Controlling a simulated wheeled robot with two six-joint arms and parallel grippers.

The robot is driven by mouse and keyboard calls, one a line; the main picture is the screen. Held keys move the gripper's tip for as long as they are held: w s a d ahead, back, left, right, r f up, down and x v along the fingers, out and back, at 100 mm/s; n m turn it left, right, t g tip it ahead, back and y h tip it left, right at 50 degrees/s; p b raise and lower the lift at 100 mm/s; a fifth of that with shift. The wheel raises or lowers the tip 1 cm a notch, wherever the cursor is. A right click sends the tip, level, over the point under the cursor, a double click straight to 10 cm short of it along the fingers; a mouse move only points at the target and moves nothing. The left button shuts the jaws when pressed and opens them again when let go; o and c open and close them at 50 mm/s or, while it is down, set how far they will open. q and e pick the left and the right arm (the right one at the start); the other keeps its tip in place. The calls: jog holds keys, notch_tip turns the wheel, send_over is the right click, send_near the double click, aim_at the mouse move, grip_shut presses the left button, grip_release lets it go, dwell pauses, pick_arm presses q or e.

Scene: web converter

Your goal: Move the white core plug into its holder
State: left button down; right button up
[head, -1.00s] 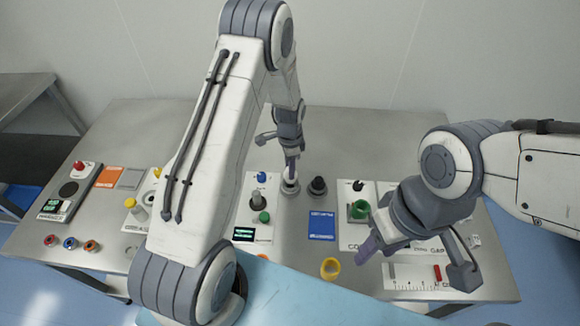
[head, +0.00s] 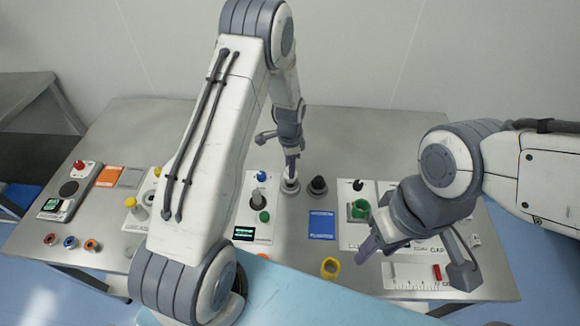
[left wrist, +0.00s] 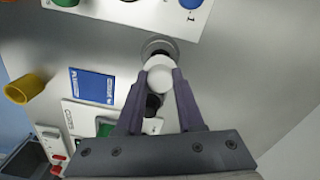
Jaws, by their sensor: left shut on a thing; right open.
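The white core plug (left wrist: 159,79) is between the fingertips of my left gripper (left wrist: 160,84), which is shut on it. In the left wrist view a grey ring-shaped holder (left wrist: 158,44) with a dark centre shows just beyond the plug, and the plug overlaps its near edge. In the head view the left gripper (head: 291,161) points down over a pale round base (head: 290,188). I cannot tell whether the plug is in the holder or just above it. My right gripper (head: 414,262) is open and empty above the table's right side.
A black plug (head: 317,186) stands close right of the left gripper. A panel with blue and green knobs (head: 264,217) is to its left. The table behind is bare.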

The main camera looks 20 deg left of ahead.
pick_arm(q)
jog(key=shift+f+b, duration=1.6)
jog(key=shift+f, duration=0.65)
dwell(0.5)
jog(key=shift+c, duration=2.3)
grip_release()
jog(key=shift+r, duration=0.15)
notch_tip(320, 180, up, 10)
jog(key=shift+r+b, duration=0.15)
jog(key=shift+b, duration=0.85)
jog(key=shift+d, duration=0.1)
